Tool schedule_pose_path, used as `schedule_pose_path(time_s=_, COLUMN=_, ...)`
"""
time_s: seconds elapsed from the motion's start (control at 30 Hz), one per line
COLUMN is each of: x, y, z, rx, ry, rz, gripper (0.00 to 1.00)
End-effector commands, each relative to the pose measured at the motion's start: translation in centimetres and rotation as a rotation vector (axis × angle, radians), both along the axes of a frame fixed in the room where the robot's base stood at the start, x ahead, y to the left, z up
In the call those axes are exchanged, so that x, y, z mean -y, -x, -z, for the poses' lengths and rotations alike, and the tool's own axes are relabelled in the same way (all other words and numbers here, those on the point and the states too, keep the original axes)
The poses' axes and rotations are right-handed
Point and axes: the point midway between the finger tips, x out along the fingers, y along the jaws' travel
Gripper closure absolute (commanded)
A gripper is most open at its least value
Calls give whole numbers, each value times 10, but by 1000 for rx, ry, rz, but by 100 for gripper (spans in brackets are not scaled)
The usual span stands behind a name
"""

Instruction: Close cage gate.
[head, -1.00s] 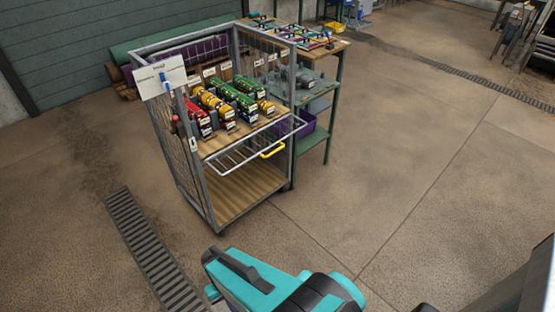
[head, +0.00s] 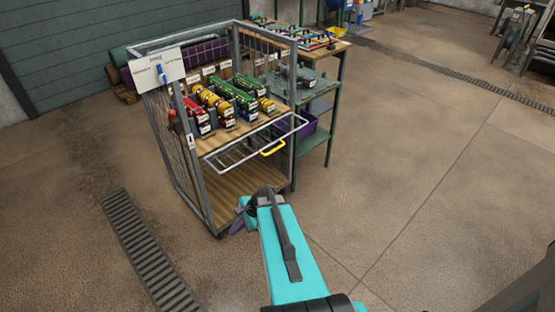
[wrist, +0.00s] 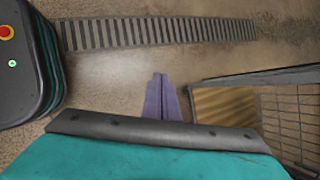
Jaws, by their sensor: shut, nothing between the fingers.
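The cage (head: 181,177) is a grey wire-sided trolley with two wooden shelves, left of centre in the head view. Its gate (head: 236,155) is a pale barred frame with a yellow handle (head: 272,147). It sticks out from the open front at about the upper shelf's height, lowered rather than upright. My gripper (head: 238,226) is low in front of the cage's lower front edge, below and apart from the gate, partly hidden by my teal arm. In the wrist view its purple fingers (wrist: 161,80) are together and empty, beside the cage's lower shelf (wrist: 225,115).
Red, yellow and green cylinders (head: 232,98) lie on the upper shelf. A sign (head: 157,70) hangs at the cage's left front post. A green side table (head: 318,140) stands close on the right. A floor drain (head: 145,245) runs on the left. Floor at right is clear.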

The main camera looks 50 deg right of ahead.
Motion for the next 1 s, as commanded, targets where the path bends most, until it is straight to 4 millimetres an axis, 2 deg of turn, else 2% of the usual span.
schedule_pose_path(time_s=0.03, x=23, y=-7, z=-5, rx=18, ry=-20, rz=83, gripper=100)
schedule_pose_path(time_s=0.2, x=89, y=-20, z=-31, rx=72, ry=-108, rz=354, gripper=100)
schedule_pose_path(time_s=0.33, x=143, y=-22, z=-54, rx=122, ry=-183, rz=552, gripper=100)
schedule_pose_path(time_s=0.6, x=256, y=-6, z=-107, rx=239, ry=-362, rz=929, gripper=100)
schedule_pose_path(time_s=0.7, x=289, y=5, z=-124, rx=278, ry=-421, rz=1033, gripper=100)
schedule_pose_path(time_s=0.83, x=315, y=15, z=-139, rx=313, ry=-476, rz=1118, gripper=100)
schedule_pose_path(time_s=1.0, x=328, y=21, z=-148, rx=330, ry=-503, rz=1157, gripper=100)
